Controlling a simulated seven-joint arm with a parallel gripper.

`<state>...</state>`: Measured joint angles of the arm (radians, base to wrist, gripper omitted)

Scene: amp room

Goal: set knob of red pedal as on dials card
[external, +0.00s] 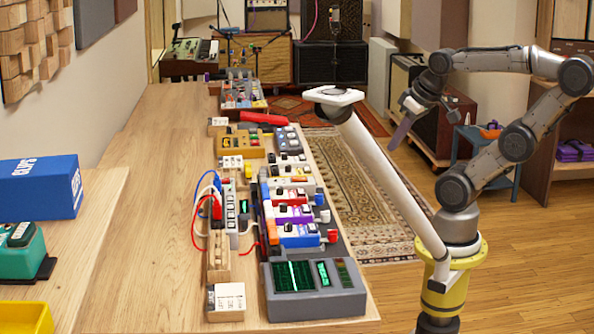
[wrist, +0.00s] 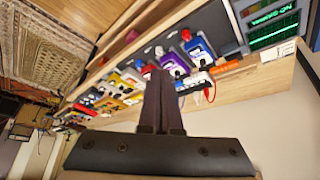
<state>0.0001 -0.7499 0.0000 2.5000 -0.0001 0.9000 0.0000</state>
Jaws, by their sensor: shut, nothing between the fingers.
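In the wrist view the red pedal (wrist: 149,70) is partly hidden behind my fingertips. My gripper (external: 394,145) is shut and empty, in the air to the right of the bench, well away from the pedals. Its dark fingers (wrist: 158,75) show together in the wrist view. White cards with dark marks stand at the bench front (external: 227,297) and further back (external: 231,162); I cannot tell which is the dials card.
A grey device with green screens (external: 313,290) is at the front. Cables and a power strip (external: 231,208) lie left of the board.

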